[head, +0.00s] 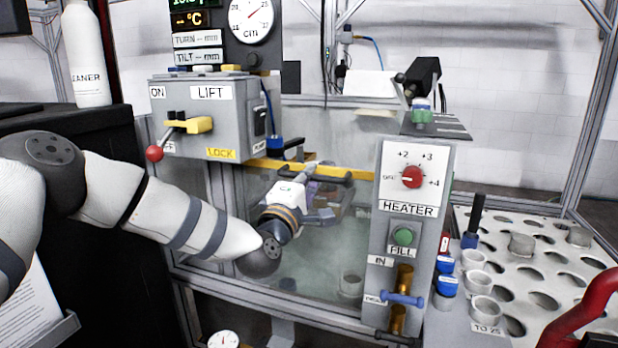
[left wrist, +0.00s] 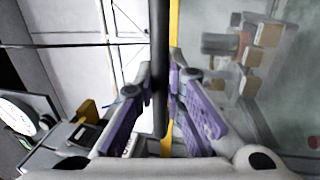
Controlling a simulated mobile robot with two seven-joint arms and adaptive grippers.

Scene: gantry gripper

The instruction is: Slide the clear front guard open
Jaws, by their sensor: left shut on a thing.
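The clear front guard (head: 325,255) is a see-through panel below the LIFT box, with a yellow top edge (head: 262,165) and a black bar handle (head: 350,175) along it. My left gripper (head: 314,190) reaches in from the left in front of the guard, at the handle. In the left wrist view the purple finger pads (left wrist: 163,105) sit on both sides of the black bar (left wrist: 160,60), shut on it. The yellow edge (left wrist: 174,28) runs beside the bar. The fingertips are partly hidden in the head view. My right gripper is not in view.
The grey LIFT box (head: 205,120) with a red-knobbed lever (head: 155,152) stands above my left forearm. The HEATER panel (head: 408,200) is right of the guard. Farther right is a rack with round holes (head: 540,250). Blurred brown blocks (left wrist: 258,45) show behind the guard.

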